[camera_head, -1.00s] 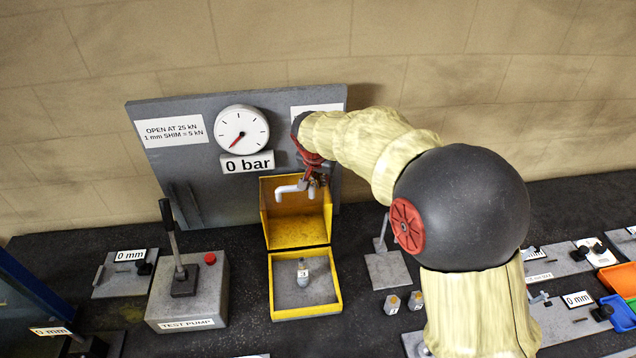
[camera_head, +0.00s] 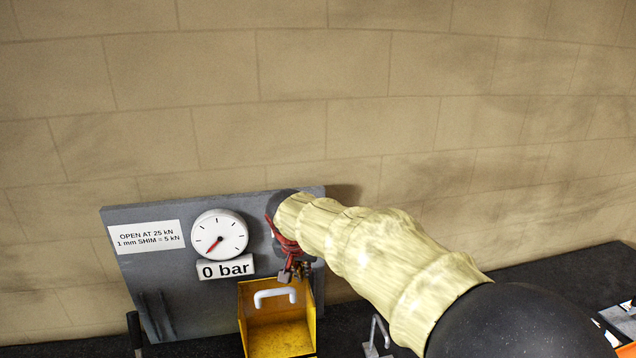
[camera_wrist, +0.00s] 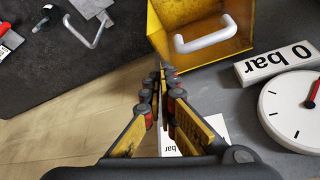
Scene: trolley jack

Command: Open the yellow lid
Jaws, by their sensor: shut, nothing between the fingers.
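The yellow lid (camera_head: 311,312) stands swung up on its edge in front of the grey panel, its hollow yellow inside facing me. Its white handle (camera_head: 275,294) shows across the opening. My gripper (camera_head: 294,273) is at the lid's upper right edge, above and right of the handle, and holds nothing. In the wrist view, my closed fingers (camera_wrist: 166,72) point toward the lid's edge (camera_wrist: 198,65), with the white handle (camera_wrist: 208,38) apart from them. The tray below the lid is outside the head view now.
The grey panel (camera_head: 165,275) carries a round gauge (camera_head: 219,236), a "0 bar" plate (camera_head: 226,267) and a text sign (camera_head: 147,236). A grey bent bar (camera_wrist: 92,24) stands on the dark bench beside the lid. Bare wall fills the upper head view.

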